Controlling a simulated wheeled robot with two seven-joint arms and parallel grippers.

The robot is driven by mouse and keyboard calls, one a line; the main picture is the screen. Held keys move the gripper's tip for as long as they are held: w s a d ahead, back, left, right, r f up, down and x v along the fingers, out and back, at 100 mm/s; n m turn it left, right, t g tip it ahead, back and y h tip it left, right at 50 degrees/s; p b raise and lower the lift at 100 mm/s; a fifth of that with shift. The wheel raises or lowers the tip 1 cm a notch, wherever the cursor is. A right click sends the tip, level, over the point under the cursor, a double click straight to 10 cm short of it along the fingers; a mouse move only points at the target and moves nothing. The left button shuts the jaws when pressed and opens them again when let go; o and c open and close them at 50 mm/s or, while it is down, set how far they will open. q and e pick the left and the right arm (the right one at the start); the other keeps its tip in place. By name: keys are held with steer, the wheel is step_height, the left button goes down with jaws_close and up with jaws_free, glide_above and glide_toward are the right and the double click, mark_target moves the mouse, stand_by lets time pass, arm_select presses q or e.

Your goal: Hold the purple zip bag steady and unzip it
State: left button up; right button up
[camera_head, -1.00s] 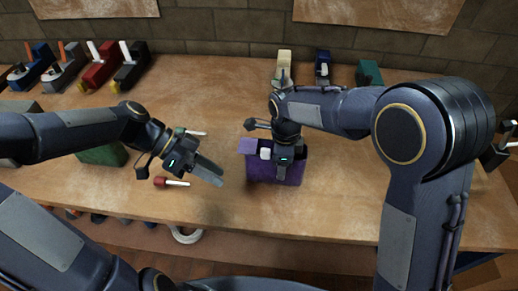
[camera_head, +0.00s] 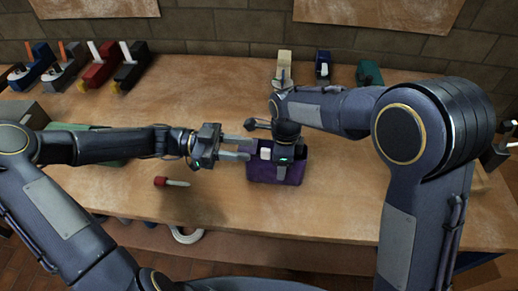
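The purple zip bag (camera_head: 262,175) stands on the wooden workbench near its front edge. My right gripper (camera_head: 281,172) points down at the bag's front, a grey finger lying against the front wall; the other finger is hidden, so its closure is unclear. A small white piece (camera_head: 266,154) shows at the bag's top, left of this gripper. My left gripper (camera_head: 249,148) points right, its two fingers apart with a gap between them, tips at the bag's upper left corner. I cannot tell whether they touch it. The zip pull is not clearly visible.
A red-handled screwdriver (camera_head: 168,182) lies left of the bag on the workbench (camera_head: 215,210). A green case (camera_head: 100,160) is partly behind my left arm. Hand planes (camera_head: 130,68) and other tools stand along the back wall. The bench middle behind the bag is mostly clear.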

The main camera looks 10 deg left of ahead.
mark_target(266, 154)
arm_select(q)
steer(key=shift+s+d, duration=0.1)
steer(key=shift+d, duration=2.25)
jaws_close()
